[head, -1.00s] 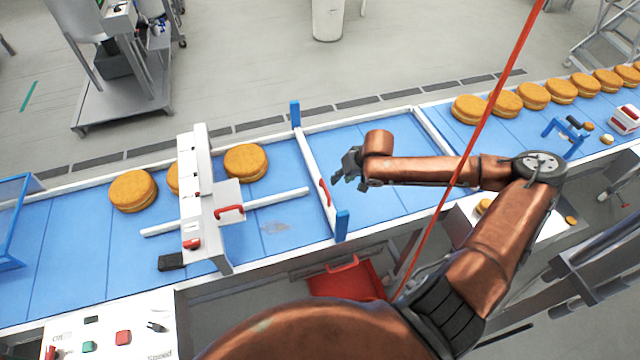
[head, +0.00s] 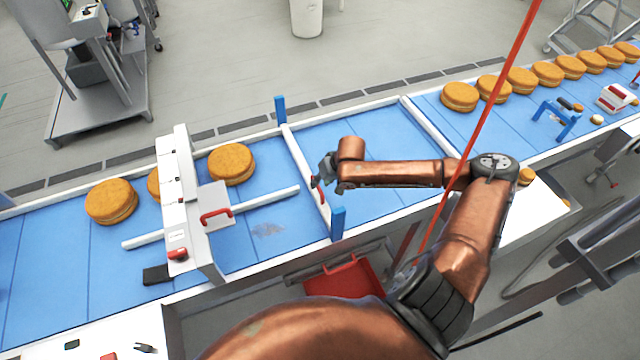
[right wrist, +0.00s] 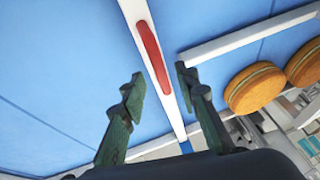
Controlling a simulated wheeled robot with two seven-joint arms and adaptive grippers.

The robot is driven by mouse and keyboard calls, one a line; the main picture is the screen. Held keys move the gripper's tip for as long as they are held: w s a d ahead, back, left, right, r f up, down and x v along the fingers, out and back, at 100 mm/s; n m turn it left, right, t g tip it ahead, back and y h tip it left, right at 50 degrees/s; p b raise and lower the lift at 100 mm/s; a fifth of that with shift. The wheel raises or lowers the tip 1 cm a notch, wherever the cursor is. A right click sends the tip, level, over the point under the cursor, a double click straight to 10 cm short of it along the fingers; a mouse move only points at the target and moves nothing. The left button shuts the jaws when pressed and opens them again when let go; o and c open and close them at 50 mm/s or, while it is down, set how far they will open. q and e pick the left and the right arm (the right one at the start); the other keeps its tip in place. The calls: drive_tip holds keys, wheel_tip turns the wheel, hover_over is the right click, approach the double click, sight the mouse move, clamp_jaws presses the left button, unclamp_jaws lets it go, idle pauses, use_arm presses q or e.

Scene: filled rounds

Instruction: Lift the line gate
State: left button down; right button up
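The line gate (head: 300,160) is a white bar across the blue conveyor, between two blue posts, with a red handle (head: 321,198) near its near end. The gate lies down at the belt. In the right wrist view the white gate bar (right wrist: 178,118) and red handle (right wrist: 152,55) lie ahead of the fingers. My right gripper (head: 322,178) is just right of the handle, partly hidden by its own wrist. In the wrist view its fingers (right wrist: 160,76) are spread to either side of the bar, with nothing held. My left gripper is out of view.
Filled rounds (head: 231,164) stand left of the gate by a white machine (head: 175,195) with red handles. More rounds (head: 460,96) line the belt at right. A red cord (head: 490,110) hangs near my right arm.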

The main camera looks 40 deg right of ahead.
drive_tip(key=shift+x, duration=0.85)
drive_tip(key=shift+c, duration=0.4)
clamp_jaws()
